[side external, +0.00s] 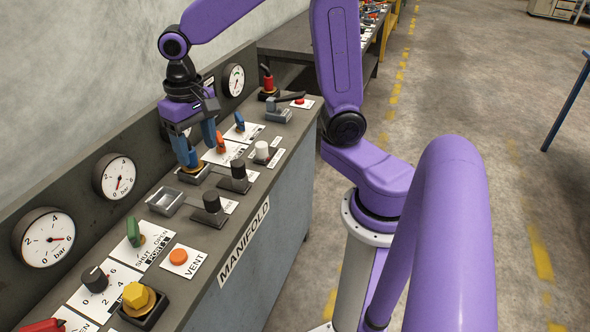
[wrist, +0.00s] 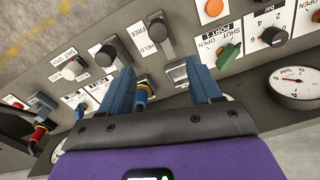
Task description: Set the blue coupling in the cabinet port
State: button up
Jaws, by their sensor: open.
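The blue coupling (side external: 191,159), with a brass lower part, stands at a square metal socket on the bench-top panel. It also shows in the wrist view (wrist: 142,97), close to my left finger. My gripper (side external: 197,155) is open, its blue fingers down on either side of the coupling; it also shows in the wrist view (wrist: 160,66). The fingers partly hide the coupling, and I cannot tell how deep it sits. A second square metal socket (side external: 165,201) lies nearer the side camera and looks empty; it shows in the wrist view (wrist: 177,72).
Two black levers (side external: 237,178) (side external: 212,207) stand in front of the sockets. Green (side external: 133,232), orange (side external: 220,143) and blue (side external: 240,122) valve handles are close by. A red connector (side external: 268,82) stands at the far end. Gauges (side external: 118,176) line the back panel.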

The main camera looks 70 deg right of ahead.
jog(key=s+f+n, duration=0.1)
jog(key=s+n, duration=1.4)
jog(key=s, duration=0.5)
jog(key=shift+s+d+f, duration=0.35)
jog(key=shift+s+d, duration=0.05)
